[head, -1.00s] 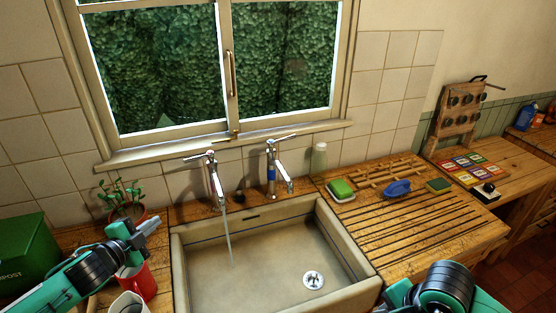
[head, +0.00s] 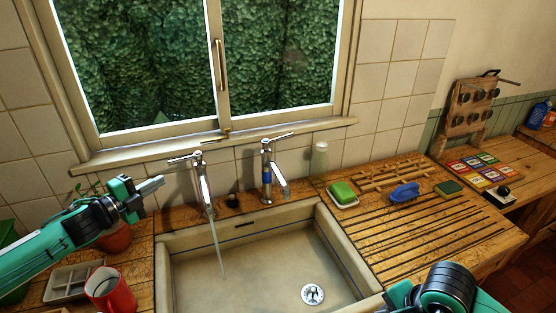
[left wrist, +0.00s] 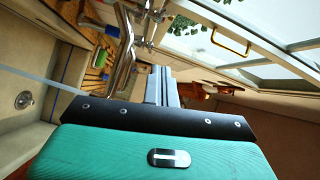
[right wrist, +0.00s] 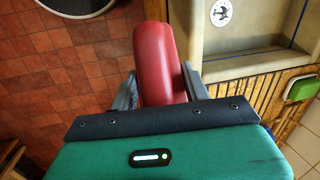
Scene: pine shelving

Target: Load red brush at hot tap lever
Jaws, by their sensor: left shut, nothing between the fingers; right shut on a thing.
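The left tap (head: 203,182) stands at the sink's back edge with water running from its spout. Its lever (head: 184,158) points left. A second tap (head: 267,172) with a blue band stands to its right. My left gripper (head: 152,183) is shut and empty, left of the left tap and apart from it. In the left wrist view its fingers (left wrist: 162,86) are together near a chrome tap. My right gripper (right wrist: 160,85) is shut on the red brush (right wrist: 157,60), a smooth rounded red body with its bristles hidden. The right gripper's fingers are outside the head view.
The sink (head: 265,270) lies in front of the taps. A red mug (head: 122,297), a grey tray (head: 62,285) and a plant pot (head: 117,240) stand at left. Green soap (head: 342,192), a blue brush (head: 404,192) and a sponge (head: 449,187) lie on the right drainer.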

